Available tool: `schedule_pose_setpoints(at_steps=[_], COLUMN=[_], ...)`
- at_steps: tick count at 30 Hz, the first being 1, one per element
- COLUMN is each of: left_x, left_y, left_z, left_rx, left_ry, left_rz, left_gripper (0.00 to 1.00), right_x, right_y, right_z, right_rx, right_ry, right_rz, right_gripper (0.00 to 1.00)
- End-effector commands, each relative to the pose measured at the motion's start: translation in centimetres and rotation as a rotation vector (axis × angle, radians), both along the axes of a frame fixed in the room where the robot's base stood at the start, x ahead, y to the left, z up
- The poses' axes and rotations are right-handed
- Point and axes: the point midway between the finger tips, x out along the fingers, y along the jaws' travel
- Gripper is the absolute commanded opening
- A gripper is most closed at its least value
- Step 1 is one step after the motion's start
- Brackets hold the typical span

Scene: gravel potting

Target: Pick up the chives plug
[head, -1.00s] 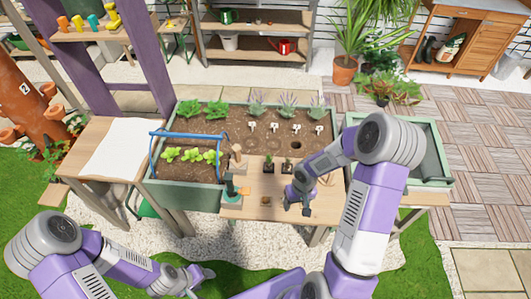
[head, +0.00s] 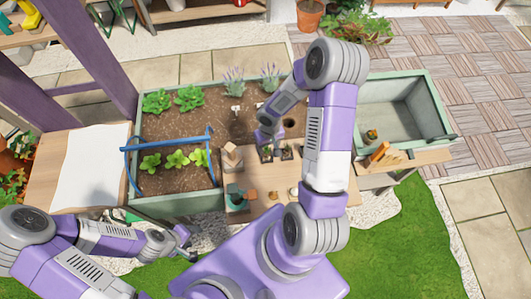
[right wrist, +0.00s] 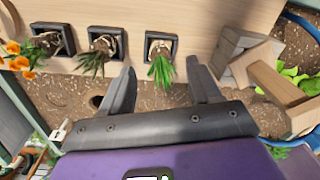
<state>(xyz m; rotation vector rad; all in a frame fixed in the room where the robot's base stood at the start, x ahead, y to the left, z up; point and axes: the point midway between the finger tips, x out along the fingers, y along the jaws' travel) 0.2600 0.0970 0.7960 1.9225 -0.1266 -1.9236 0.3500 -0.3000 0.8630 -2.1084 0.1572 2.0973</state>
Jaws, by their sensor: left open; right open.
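In the right wrist view, three plugs in square black pots stand in a row on the wooden board. The rightmost plug (right wrist: 160,65), with thin bright green leaves, looks like the chives; in the head view it shows small (head: 266,155). The middle plug (right wrist: 98,50) has darker grassy leaves, and the left plug (right wrist: 38,45) has orange flowers beside it. My right gripper (right wrist: 165,75) is open and empty, its fingertips on either side of the bright green leaves, apart from the pot. My left gripper (head: 188,245) is open and empty, low at the left.
The soil bed (head: 190,118) holds several plants, with a blue hoop frame (head: 165,147) across it. A wooden block-like object (head: 232,157) stands beside the plugs. A white sheet (head: 88,165) lies on the left table.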

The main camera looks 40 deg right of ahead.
Motion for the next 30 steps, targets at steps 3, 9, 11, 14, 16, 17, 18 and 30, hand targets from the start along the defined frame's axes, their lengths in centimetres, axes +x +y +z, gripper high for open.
schedule_pose_setpoints(at_steps=[3, 9, 11, 14, 16, 17, 18, 30], left_x=[0.0, 0.1, 0.1, 0.1, 0.1, 0.1, 0.1, 0.1], left_y=[0.0, 0.0, 0.0, 0.0, 0.0, 0.0, 0.0, 0.0], left_z=[-0.5, -0.9, -0.9, -0.9, -0.9, -0.9, -0.9, -0.9], left_rx=[0.000, 0.000, 0.000, 0.000, 0.000, 0.000, 0.000, 0.000], left_ry=[-0.001, -0.001, -0.001, -0.001, -0.001, -0.001, -0.001, -0.001], left_rz=[0.000, 0.000, 0.000, 0.000, 0.000, 0.000, 0.000, 0.000], left_gripper=[0.57, 0.57, 0.57, 0.57, 0.57, 0.57, 0.57, 0.57], right_x=[0.0, 0.1, 0.1, 0.1, 0.1, 0.1, 0.1, 0.1], right_y=[0.1, 0.1, 0.1, 0.1, 0.1, 0.1, 0.1, 0.1], right_z=[-2.2, -4.1, -4.1, -4.1, -4.1, -4.1, -4.0, -4.0], right_rx=[0.003, 0.001, 0.001, 0.001, 0.001, 0.001, 0.001, 0.001], right_ry=[0.003, 0.001, 0.001, 0.000, 0.000, 0.000, 0.000, 0.000], right_rz=[0.002, 0.000, -0.001, -0.001, -0.001, -0.001, -0.001, 0.000], right_gripper=[0.62, 0.62, 0.62, 0.62, 0.62, 0.58, 0.52, 0.24])
